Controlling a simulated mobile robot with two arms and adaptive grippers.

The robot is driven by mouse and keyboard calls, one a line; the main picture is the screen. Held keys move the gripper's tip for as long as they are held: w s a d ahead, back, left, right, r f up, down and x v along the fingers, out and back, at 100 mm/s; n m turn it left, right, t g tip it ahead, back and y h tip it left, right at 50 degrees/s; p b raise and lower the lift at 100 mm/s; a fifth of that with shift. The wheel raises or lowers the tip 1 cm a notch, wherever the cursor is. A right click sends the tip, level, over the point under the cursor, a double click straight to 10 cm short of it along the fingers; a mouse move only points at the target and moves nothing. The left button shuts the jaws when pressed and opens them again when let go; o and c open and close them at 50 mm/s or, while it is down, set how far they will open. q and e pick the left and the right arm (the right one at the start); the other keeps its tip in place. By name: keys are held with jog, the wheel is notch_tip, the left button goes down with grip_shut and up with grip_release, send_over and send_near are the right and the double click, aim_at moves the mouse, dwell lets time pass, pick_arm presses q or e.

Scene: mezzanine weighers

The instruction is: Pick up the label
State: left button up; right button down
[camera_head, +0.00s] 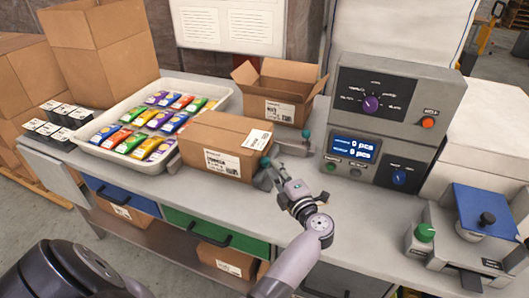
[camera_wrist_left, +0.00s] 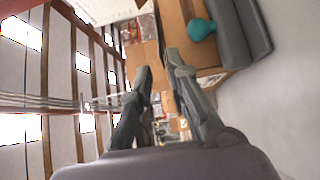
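A white label (camera_head: 257,138) with dark print lies on the top of the closed brown box (camera_head: 205,131), at its right end. Another white printed label (camera_head: 222,163) is on the box's front face. My left gripper (camera_head: 263,172) is by the box's right front corner, lower in the picture than the top label and apart from it. In the left wrist view its two fingers (camera_wrist_left: 157,66) stand apart with nothing seen between them. I cannot make out the label in that view. My right gripper is not in view.
A teal knob (camera_head: 265,161) is close to my left fingers; another (camera_head: 306,133) stands behind. An open carton (camera_head: 280,85) is behind the closed box. A white tray (camera_head: 97,164) of colourful packs is left. A grey control unit (camera_head: 390,110) stands right.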

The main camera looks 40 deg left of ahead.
pick_arm(q)
jog(key=b, duration=0.1)
send_near(257, 140)
jog(key=x, duration=0.3)
jog(key=shift+w+f, duration=0.1)
grip_shut()
dwell(0.3)
dwell(0.8)
